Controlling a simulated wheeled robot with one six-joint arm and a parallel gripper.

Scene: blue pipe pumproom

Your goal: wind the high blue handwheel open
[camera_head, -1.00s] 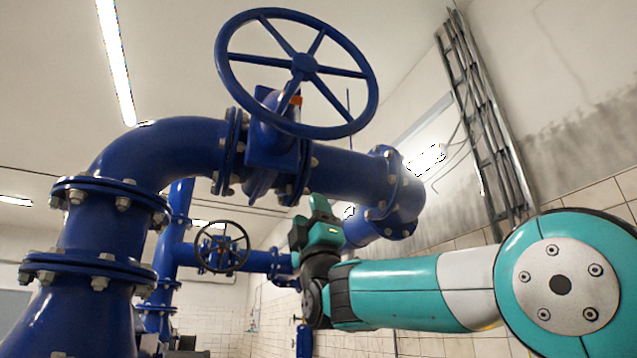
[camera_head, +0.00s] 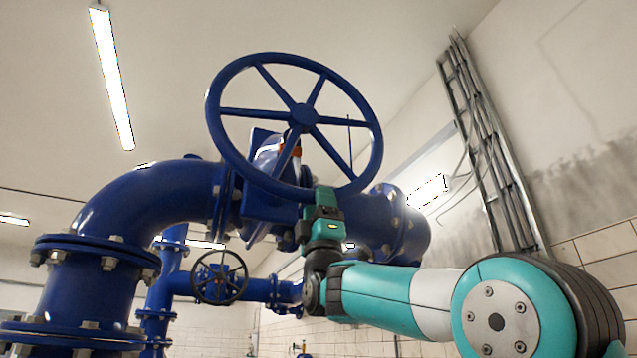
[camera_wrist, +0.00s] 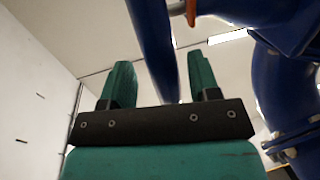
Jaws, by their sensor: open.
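The high blue handwheel (camera_head: 303,115) has several spokes and stands on the blue valve of the large upper pipe in the head view. My gripper (camera_head: 322,196) is at the wheel's lower right rim, pointing upward. In the wrist view the rim (camera_wrist: 152,45) runs between the two green fingers of my open gripper (camera_wrist: 160,85). Gaps show on both sides of the rim there, wider on the left. The head view does not show clearly whether the fingers touch the wheel.
A smaller dark handwheel (camera_head: 219,277) sits on a lower pipe at the back. The large blue pipe (camera_head: 150,205) bends down at the left. A metal cable ladder (camera_head: 490,140) runs up the right wall.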

